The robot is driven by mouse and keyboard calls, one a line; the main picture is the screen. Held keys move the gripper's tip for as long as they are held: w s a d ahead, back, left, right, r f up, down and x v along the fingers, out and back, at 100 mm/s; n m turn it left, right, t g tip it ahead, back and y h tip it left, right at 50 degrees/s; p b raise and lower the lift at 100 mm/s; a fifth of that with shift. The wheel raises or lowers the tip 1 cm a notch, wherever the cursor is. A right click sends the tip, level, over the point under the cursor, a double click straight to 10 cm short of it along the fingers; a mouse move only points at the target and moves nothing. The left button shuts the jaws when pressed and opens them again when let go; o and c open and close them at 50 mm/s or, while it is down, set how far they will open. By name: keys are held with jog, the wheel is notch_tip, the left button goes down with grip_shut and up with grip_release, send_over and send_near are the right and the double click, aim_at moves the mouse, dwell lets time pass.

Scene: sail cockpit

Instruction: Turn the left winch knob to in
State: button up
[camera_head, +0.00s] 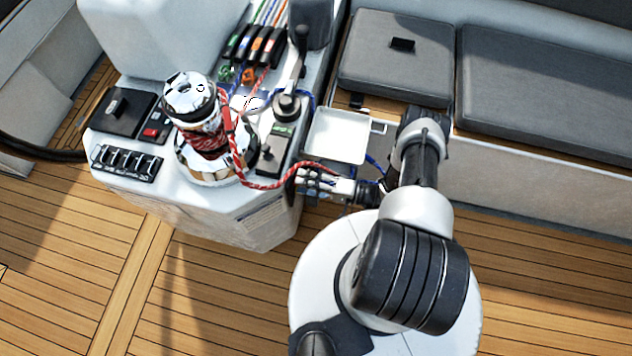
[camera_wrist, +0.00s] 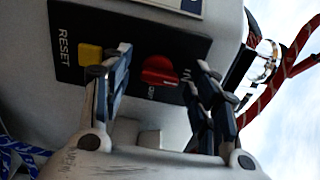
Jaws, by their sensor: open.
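In the wrist view a red knob (camera_wrist: 160,71) sits on a black panel (camera_wrist: 140,35), with its grip bar lying roughly crosswise in the picture. A small white label is below it, and another at its right is partly covered by a finger. My gripper (camera_wrist: 164,72) is open, with one finger on each side of the knob; I cannot tell if they touch it. In the head view my gripper (camera_head: 312,180) is at the right side of the white console (camera_head: 225,215). The knob is not visible in that view.
A yellow button (camera_wrist: 90,55) marked RESET is close to my left finger. A chrome winch (camera_head: 200,160) stands on the console, and its red rope (camera_head: 270,185) loops close to my gripper. A white tray (camera_head: 338,136) is just above my gripper. Grey seat cushions (camera_head: 395,55) lie at the right.

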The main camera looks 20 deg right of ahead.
jog(key=v, duration=1.1)
jog(key=shift+s+d, duration=0.2)
jog(key=shift+d, duration=0.1)
jog(key=w+r+n+g+h, duration=0.2)
jog(key=r+g, duration=0.2)
jog(key=r, duration=0.6)
jog(key=w+a+r+n+g+h, duration=0.15)
jog(key=r+g, duration=0.25)
jog(key=r, duration=0.6)
jog(key=w+r+n+g+h, duration=0.1)
jog(key=w+r+n+g, duration=0.2)
jog(key=r, duration=0.6)
jog(key=s+a+r+t+h, duration=0.2)
jog(key=s+r+h, duration=0.3)
jog(key=r, duration=0.5)
jog(key=s+a+r+t+h, duration=0.3)
jog(key=s+a+r+h, duration=0.2)
jog(key=s+r, duration=0.4)
jog(key=shift+a+v, duration=0.2)
jog(key=shift+v, duration=0.65)
